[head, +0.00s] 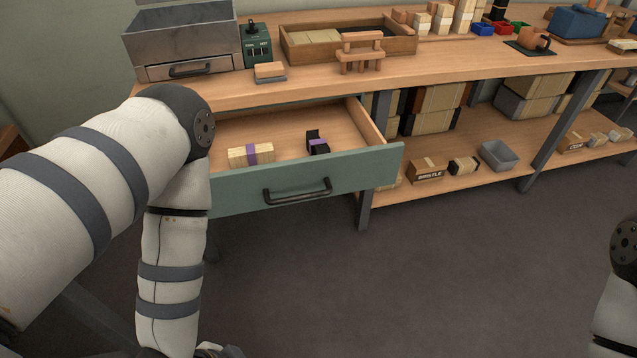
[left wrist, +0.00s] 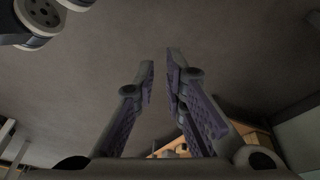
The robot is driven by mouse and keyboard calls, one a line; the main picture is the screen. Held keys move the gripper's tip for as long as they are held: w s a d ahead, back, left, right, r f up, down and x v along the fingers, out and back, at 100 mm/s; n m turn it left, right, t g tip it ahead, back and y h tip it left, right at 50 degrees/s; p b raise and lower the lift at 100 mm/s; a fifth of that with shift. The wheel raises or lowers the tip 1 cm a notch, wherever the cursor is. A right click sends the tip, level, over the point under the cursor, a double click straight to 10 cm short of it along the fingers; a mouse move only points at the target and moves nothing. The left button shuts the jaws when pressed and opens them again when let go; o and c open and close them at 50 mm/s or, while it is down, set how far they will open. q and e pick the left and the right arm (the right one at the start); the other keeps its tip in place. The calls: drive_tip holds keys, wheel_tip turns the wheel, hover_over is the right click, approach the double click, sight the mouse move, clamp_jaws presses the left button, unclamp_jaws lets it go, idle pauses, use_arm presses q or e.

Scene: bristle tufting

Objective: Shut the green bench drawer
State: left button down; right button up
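The green bench drawer (head: 350,172) is pulled well out from under the bench top in the head view. Its front carries a dark bar handle (head: 298,192). Inside lie a pale wooden bundle with a purple band (head: 250,155) and a dark item with a purple band (head: 317,143). My left arm passes in front of the drawer's left end and hides it. My left gripper is mostly cut off at the head view's bottom edge, below the drawer front. In the left wrist view its fingers (left wrist: 160,65) stand slightly apart with nothing between. My right gripper is out of view.
The bench top (head: 215,95) holds a metal box unit (head: 185,42), a green control box (head: 257,45) and a wooden tray (head: 400,42). A lower shelf (head: 470,190) with boxes and a grey bin (head: 499,155) is to the right. The floor (head: 400,280) before the drawer is clear.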

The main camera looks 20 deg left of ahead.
use_arm(q)
drive_tip(key=w+d+f+m+t+h+b, duration=0.15)
drive_tip(key=w+d+m+t, duration=0.3)
drive_tip(key=w, duration=0.45)
drive_tip(key=m+t+b, duration=0.4)
drive_tip(key=m+t, duration=0.6)
drive_tip(key=t, duration=0.1)
approach(349, 168)
drive_tip(key=s, duration=0.8)
drive_tip(key=shift+h, duration=0.25)
drive_tip(key=x, duration=0.4)
drive_tip(key=a+b+x, duration=0.1)
drive_tip(key=x, duration=0.3)
drive_tip(key=a+x, duration=0.1)
drive_tip(key=x, duration=0.3)
drive_tip(key=shift+w+d, duration=0.1)
drive_tip(key=shift+w, duration=0.4)
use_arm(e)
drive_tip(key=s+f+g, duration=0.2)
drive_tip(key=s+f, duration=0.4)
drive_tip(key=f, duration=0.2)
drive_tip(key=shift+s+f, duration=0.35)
